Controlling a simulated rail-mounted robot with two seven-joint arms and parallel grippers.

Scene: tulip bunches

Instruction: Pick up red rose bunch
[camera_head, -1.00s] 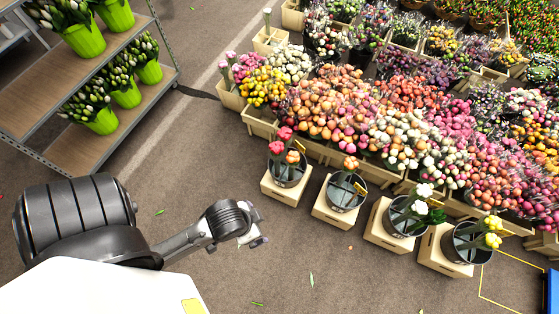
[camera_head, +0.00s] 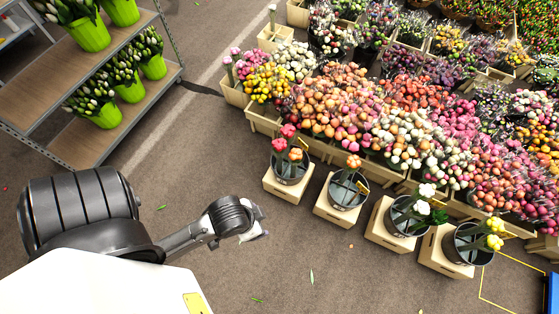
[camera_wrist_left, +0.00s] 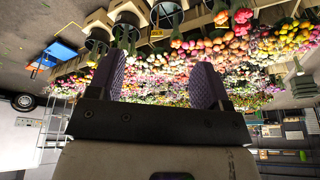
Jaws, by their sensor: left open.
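The red rose bunch (camera_head: 283,138) stands with some orange blooms in a dark bucket (camera_head: 290,168) on a light wooden crate, the leftmost of the front row. My left gripper (camera_head: 262,222) is above the floor, in front of and below that crate in the picture, apart from the flowers. In the left wrist view my gripper (camera_wrist_left: 166,85) is open and empty, with its two purple-grey fingers spread. Red blooms (camera_wrist_left: 243,16) show upside down beyond the right finger in that view. My right gripper is not in view.
An orange bunch (camera_head: 353,161), a white bunch (camera_head: 427,189) and a yellow bunch (camera_head: 494,232) stand in buckets on crates to the right. Dense flower crates (camera_head: 350,110) fill the area behind. A shelf (camera_head: 75,130) with green pots stands at the left. The front floor is mostly clear.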

